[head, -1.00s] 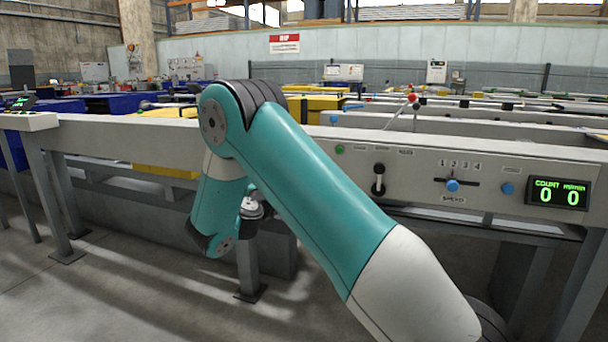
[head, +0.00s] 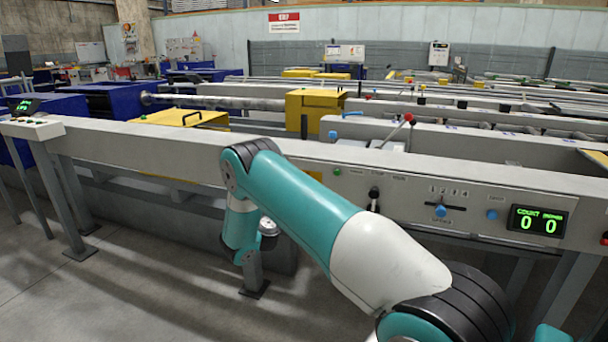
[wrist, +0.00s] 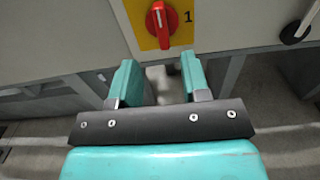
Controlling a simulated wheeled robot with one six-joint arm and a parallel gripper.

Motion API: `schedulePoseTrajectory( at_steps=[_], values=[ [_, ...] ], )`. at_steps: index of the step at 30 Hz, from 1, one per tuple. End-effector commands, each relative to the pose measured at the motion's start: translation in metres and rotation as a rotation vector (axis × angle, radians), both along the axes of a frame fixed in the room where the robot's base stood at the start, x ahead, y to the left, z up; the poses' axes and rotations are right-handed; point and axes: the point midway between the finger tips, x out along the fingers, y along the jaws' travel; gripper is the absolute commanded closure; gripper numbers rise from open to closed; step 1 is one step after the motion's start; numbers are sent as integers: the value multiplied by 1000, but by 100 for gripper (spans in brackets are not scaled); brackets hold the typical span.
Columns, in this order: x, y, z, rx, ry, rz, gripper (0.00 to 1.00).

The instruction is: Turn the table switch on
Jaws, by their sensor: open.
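The table switch (wrist: 165,22) is a red rotary knob on a yellow plate at the top of the wrist view. Its handle is close to upright, and a "1" is printed on the plate to its right. My gripper (wrist: 158,78) is open and empty, its two teal fingers below the knob in the picture and apart from it. In the head view I cannot make out the red switch or my gripper's fingers; my teal arm crosses in front of the table front (head: 410,190).
The table front also carries a black lever (head: 374,198), a blue slider knob (head: 440,211), another blue knob (head: 492,215) and a green count display (head: 538,220) showing 0 and 0. A red-tipped lever (head: 408,119) rises behind. Table legs and floor lie below.

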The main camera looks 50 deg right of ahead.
Motion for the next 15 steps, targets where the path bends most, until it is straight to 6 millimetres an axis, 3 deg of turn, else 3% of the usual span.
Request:
schedulePoseTrajectory(
  at_steps=[1,5,7,15],
  values=[
    [0,-3,8,0,2,-1,57],
    [0,-9,7,0,2,-2,57],
    [6,-26,-1,1,-6,-6,57],
    [27,-72,-2,0,-3,-2,57]
  ],
)
